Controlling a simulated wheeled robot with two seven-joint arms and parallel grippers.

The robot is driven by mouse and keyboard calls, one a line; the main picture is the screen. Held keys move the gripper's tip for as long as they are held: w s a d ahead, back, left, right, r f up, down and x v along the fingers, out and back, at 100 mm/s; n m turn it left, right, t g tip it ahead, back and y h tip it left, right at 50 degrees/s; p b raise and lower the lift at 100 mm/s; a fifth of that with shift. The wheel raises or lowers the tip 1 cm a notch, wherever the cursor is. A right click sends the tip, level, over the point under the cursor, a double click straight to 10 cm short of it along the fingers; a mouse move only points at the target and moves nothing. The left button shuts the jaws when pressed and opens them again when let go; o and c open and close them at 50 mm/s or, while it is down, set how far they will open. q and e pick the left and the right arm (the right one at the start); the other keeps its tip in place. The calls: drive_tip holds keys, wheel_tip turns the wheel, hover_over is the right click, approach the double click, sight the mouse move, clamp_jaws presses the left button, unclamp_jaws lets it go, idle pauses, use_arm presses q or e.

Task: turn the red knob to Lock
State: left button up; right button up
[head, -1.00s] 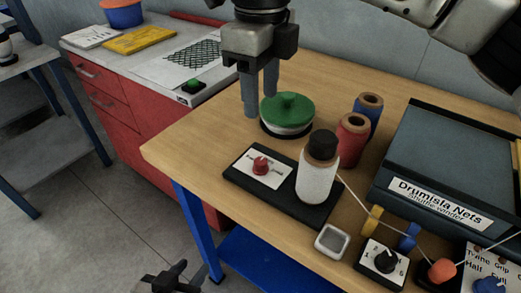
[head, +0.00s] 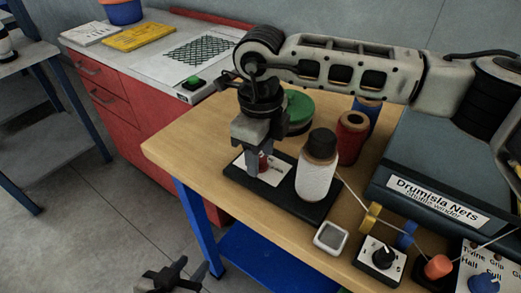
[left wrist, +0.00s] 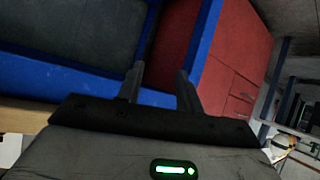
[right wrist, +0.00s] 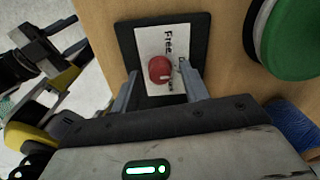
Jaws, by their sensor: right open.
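The red knob (right wrist: 159,69) sits on a white label card (right wrist: 148,45) on a black base plate (head: 232,173). "Free" is readable on the card; other lettering is partly hidden by a finger. The knob carries a small pale mark. My right gripper (head: 262,166) is pointed down over the knob, fingers apart. In the right wrist view the knob shows between and just beyond the open fingertips (right wrist: 160,80); contact is not visible. My left gripper (head: 166,277) is low in front of the bench, empty, its fingers apart in the left wrist view (left wrist: 158,78).
A white twine spool with a black top (head: 317,170) stands on the same base, close right of my right gripper. A green-lidded round container (head: 298,108) and red spool (head: 351,135) are behind. A small grey-white tray (head: 331,237) and black dial (head: 383,257) sit in front.

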clamp_jaws()
